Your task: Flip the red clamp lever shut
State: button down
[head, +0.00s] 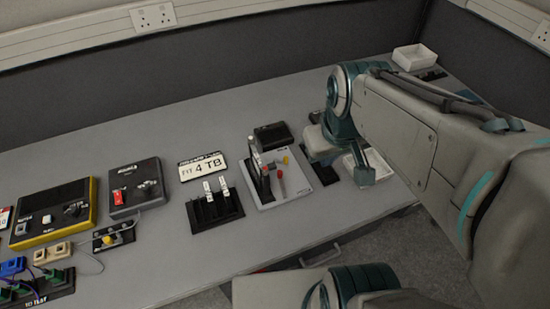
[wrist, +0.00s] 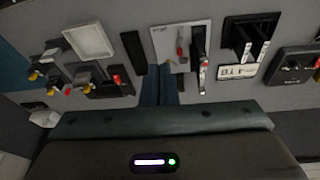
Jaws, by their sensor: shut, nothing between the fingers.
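A small red lever handle (head: 281,184) shows on a light grey plate (head: 268,203), beside a black upright part (head: 265,184). The red lever (wrist: 180,48) is also at the top of the wrist view, on the pale plate (wrist: 164,43). I cannot tell for sure how far it is tilted. My gripper (head: 364,176) is to the right of the plate in the head view, apart from the lever. In the wrist view, the blue fingers of my gripper (wrist: 160,72) are shut together and empty, just below and left of the lever.
A black rack with white-tipped levers (head: 214,209) and a number plate (head: 202,166) are left of the clamp plate. Farther left are a grey box with a red switch (head: 137,187) and a yellow-edged box (head: 52,212). A white tray (wrist: 88,40) is on the other side.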

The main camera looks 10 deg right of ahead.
jog(key=w+a+f+n+g+y+b, duration=0.1)
jog(key=w+a+f+n+g+b, duration=0.15)
jog(key=w+f+n, duration=0.6)
jog(key=n+y+b, duration=0.2)
jog(key=n+y, duration=0.1)
jog(key=n, duration=0.5)
send_over(282, 184)
jog(key=w+d, duration=0.2)
notch_tip(282, 184, down, 7)
jog(key=shift+w+a+f+n+g, duration=0.2)
jog(key=shift+w+a+n+g, duration=0.15)
jog(key=shift+w+g, duration=0.1)
jog(key=shift+f, duration=0.1)
jog(key=x, duration=0.9)
jog(key=shift+a+f, duration=0.1)
jog(key=shift+f, duration=0.25)
jog(key=shift+w+f, duration=0.1)
